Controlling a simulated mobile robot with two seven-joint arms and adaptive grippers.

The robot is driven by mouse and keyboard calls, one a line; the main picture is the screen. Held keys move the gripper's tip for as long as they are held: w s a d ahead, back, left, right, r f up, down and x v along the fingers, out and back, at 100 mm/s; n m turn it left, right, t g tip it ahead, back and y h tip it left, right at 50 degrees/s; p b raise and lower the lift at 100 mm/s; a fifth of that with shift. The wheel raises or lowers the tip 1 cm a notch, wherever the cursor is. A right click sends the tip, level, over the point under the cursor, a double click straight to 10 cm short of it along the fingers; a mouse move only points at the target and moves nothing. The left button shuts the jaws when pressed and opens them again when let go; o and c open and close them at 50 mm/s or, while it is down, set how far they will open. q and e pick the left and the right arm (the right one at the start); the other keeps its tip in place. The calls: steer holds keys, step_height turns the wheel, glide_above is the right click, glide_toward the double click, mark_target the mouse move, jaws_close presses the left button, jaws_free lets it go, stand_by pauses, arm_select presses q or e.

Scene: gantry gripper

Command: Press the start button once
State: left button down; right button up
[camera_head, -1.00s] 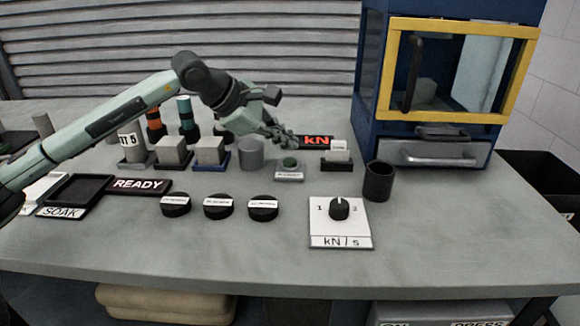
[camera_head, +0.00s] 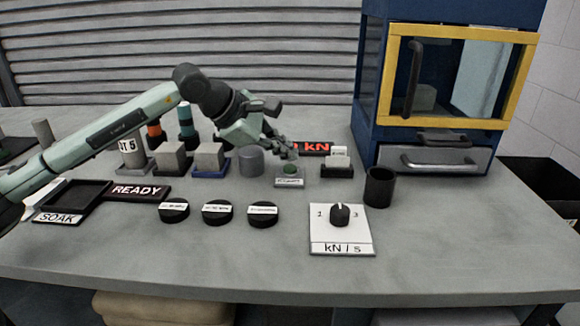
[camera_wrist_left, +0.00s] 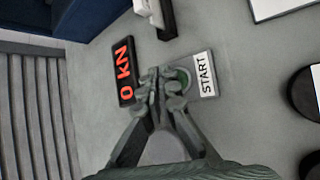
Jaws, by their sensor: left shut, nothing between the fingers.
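The start button (camera_head: 290,169) is a green round button on a small grey plate with a white label, on the table's middle. In the left wrist view its label reads START, and the green button (camera_wrist_left: 183,78) is partly hidden behind my fingers. My left gripper (camera_head: 288,154) is shut and empty, its fingertips pointing down just above and behind the button. In the left wrist view the closed fingertips (camera_wrist_left: 162,82) overlap the button's edge. I cannot tell whether they touch it. My right gripper is not in view.
A kN display (camera_head: 313,149) stands behind the button, and a grey cylinder (camera_head: 251,161) stands to its left. A blue machine with a yellow-framed door (camera_head: 391,75) stands at right.

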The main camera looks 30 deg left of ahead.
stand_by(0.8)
arm_select(q)
steer(key=shift+f+b, duration=0.4)
steer(key=shift+b, duration=0.15)
